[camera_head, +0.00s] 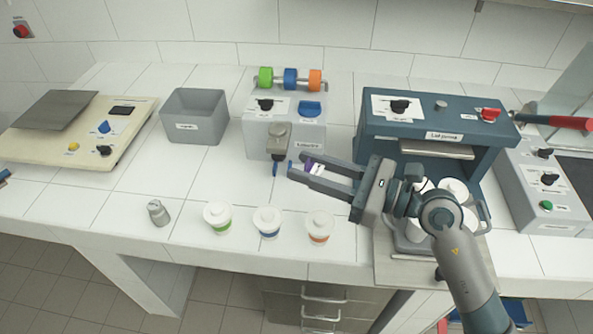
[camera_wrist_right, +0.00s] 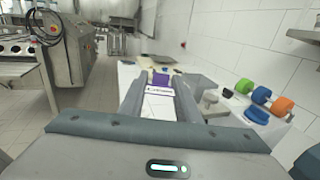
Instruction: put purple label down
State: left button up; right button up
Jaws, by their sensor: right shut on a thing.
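My right gripper (camera_head: 301,166) reaches in from the right, in front of the grey labelling machine (camera_head: 256,136). It is shut on a purple label (camera_head: 310,164), which sits between the fingers and is partly hidden by them. In the right wrist view the purple label (camera_wrist_right: 161,79) shows between the fingertips (camera_wrist_right: 160,84), with a white printed strip on its near side. The gripper is in the air over the white tiled counter (camera_head: 190,180). My left gripper is not in view.
An empty-looking grey bin (camera_head: 195,117), a scale (camera_head: 80,130) and a blue lid press (camera_head: 437,118) stand behind.

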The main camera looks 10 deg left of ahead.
jog(key=d+f+m+t+h+b, duration=0.2)
jog(key=d+f+m+t+h, duration=0.2)
jog(key=d, duration=0.7)
jog(key=s+d+f+m+t+h+b, duration=0.1)
jog(key=d+f+m+t+h+b, duration=0.2)
jog(key=d, duration=0.9)
notch_tip(320, 180, down, 5)
jog(key=m+t+h, duration=0.1)
jog(key=t, duration=0.2)
jog(key=shift+d+m+h, duration=0.15)
jog(key=shift+m+h, duration=0.25)
